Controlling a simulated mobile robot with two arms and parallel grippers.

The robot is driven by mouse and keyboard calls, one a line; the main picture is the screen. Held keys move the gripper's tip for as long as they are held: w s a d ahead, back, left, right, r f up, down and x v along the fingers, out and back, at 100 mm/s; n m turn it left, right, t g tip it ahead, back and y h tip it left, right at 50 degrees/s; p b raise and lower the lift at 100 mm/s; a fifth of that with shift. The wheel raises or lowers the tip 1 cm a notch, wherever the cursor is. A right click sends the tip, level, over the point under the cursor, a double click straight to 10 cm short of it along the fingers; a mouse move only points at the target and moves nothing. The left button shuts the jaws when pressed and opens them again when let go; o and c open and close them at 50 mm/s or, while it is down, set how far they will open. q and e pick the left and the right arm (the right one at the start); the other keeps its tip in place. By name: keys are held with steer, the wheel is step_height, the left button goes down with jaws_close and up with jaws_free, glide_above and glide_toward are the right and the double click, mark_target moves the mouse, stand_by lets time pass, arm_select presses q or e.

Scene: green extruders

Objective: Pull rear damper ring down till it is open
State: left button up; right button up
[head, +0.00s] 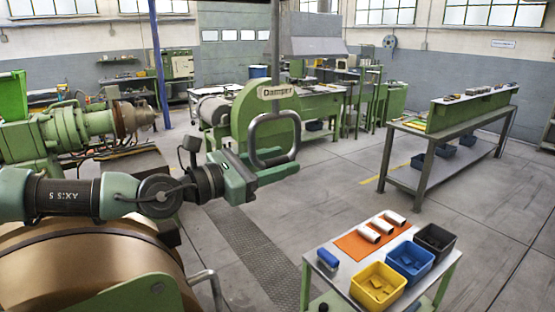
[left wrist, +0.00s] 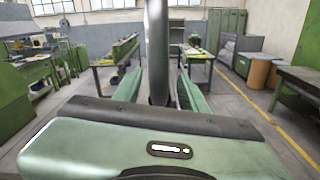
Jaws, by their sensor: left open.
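The damper ring (head: 274,117) is a grey, rounded loop that hangs from a vertical rod under a plate marked "Damper" (head: 275,91). My left gripper (head: 280,168) is at the lower end of the ring, with its green fingers open. In the left wrist view, a dark grey upright bar (left wrist: 156,50), part of the ring or its rod, stands between the open fingers (left wrist: 156,88). The gripper's fingers hide part of the ring's bottom, and I cannot tell whether they touch it. My right gripper is not in view.
A small table (head: 325,268) at the lower right holds yellow, blue and black bins and white rolls on an orange mat. A large bronze drum (head: 80,260) is at the lower left. A green workbench (head: 470,120) stands at the right. Open floor lies between.

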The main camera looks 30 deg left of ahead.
arm_select(q)
jaws_close()
stand_by(1.4)
